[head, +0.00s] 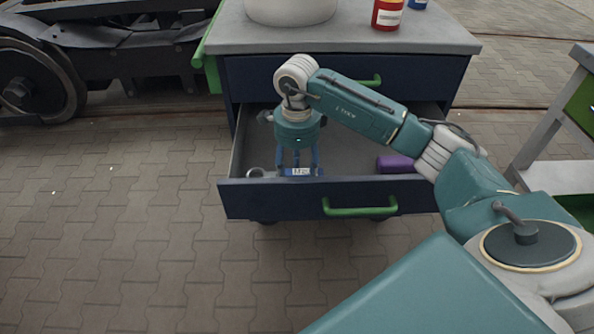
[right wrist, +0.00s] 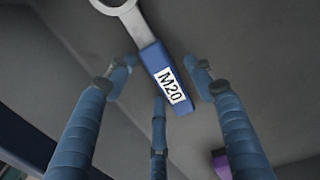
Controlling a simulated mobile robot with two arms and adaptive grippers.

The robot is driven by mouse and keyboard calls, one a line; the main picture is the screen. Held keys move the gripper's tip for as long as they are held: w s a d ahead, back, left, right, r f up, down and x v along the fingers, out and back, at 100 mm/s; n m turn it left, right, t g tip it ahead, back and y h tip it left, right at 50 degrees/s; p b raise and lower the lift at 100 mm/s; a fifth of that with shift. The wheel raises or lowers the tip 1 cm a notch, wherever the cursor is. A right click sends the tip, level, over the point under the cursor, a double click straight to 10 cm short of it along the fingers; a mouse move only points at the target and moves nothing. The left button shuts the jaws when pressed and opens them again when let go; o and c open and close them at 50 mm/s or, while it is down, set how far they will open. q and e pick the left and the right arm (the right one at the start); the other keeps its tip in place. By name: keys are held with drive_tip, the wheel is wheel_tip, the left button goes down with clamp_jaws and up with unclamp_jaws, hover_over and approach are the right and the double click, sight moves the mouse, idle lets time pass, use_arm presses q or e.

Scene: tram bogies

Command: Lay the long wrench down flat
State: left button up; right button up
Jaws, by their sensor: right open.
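The long wrench has a grey ring end and a blue handle marked M20. In the right wrist view, the wrench (right wrist: 152,60) lies slantwise against the grey drawer floor and appears flat. In the head view, the wrench (head: 301,172) is in the left part of the open drawer (head: 275,200), with its ring end to the left. My right gripper (head: 298,163) points down into the drawer over the handle. Its blue fingers, also in the right wrist view (right wrist: 160,80), are spread apart around the handle, not closed on it. My left gripper is out of view.
A purple object (head: 394,164) lies in the drawer's right part. The cabinet top (head: 345,38) above carries a pale round container (head: 290,8) and a red can (head: 387,13). A grey and green stand (head: 545,125) is at the right. Paved floor at the left is clear.

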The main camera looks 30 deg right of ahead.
sight(297, 174)
drive_tip(key=shift+r, duration=0.25)
use_arm(q)
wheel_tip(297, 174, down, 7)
drive_tip(key=p, duration=0.2)
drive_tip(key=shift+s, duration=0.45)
use_arm(e)
wheel_tip(297, 174, up, 12)
drive_tip(key=shift+f, duration=0.15)
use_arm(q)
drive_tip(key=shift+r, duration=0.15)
